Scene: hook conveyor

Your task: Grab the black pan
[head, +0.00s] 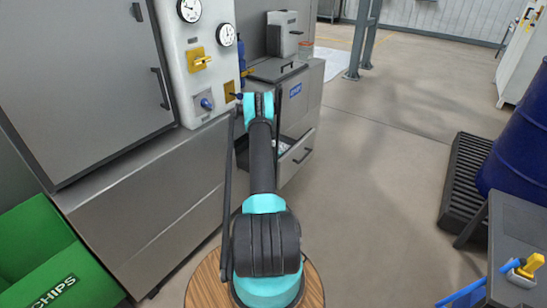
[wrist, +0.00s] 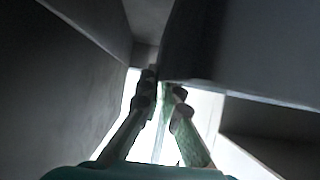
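I cannot make out a black pan for certain in either view. In the head view my arm reaches forward to the open drawer (head: 297,158) of the grey cabinet, and my gripper is hidden there behind the arm. In the wrist view the fingers of my gripper (wrist: 164,84) point into a dark, narrow space between grey walls. Their tips lie close together with a thin gap. I see nothing clearly held between them, and cannot tell whether they are shut.
A grey machine with a gauge panel (head: 205,70) stands at the left, above a green chips bin (head: 40,255). At the right, a blue drum (head: 520,150) stands by a black ribbed tray (head: 462,180) and a dark table (head: 515,230). The middle floor is clear.

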